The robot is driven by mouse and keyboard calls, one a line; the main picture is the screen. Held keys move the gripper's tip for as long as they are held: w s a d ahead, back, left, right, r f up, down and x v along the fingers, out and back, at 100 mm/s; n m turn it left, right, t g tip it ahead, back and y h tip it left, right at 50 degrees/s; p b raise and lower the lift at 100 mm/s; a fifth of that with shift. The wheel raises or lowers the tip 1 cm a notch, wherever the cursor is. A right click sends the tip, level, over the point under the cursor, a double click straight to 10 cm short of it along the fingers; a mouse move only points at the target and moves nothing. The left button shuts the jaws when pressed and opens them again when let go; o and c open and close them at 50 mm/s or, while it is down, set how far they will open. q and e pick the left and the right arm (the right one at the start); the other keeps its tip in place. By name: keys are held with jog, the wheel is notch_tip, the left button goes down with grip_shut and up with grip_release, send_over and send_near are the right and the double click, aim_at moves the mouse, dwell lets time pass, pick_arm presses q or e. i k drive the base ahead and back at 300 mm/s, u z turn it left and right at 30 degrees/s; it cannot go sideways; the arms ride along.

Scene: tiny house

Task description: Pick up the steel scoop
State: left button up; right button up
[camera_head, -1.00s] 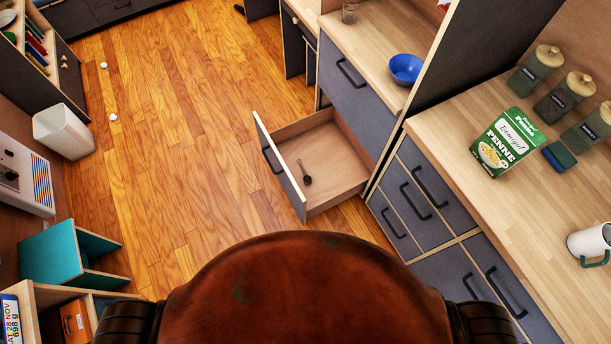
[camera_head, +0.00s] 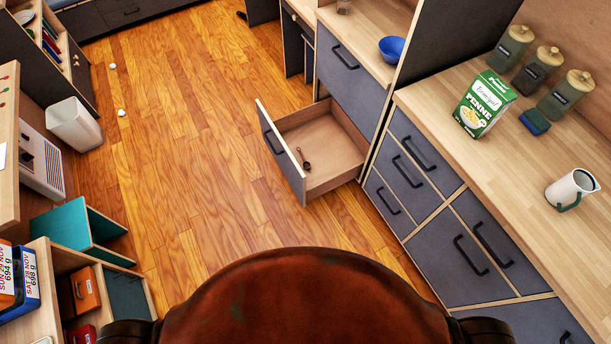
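A small dark scoop (camera_head: 305,163) lies in an open drawer (camera_head: 338,170), close to the drawer's front panel. It is small in the view; its dark round end and thin handle show, but its material cannot be told. The drawer is pulled out low in the grey cabinet, just ahead of me and right of the middle. Neither gripper shows in the head view; only my rounded red-brown body is at the bottom edge.
Wooden floor (camera_head: 190,150) is clear left of the drawer. Grey cabinets with a counter (camera_head: 500,165) stand at right, holding a penne box (camera_head: 485,104), jars and a white jug (camera_head: 571,189). A white bin (camera_head: 74,125), teal shelf (camera_head: 62,228) and shelving line the left.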

aim_at(307, 165)
jog(key=u, duration=0.5)
jog(key=i, duration=0.5)
jog(key=u, duration=0.35)
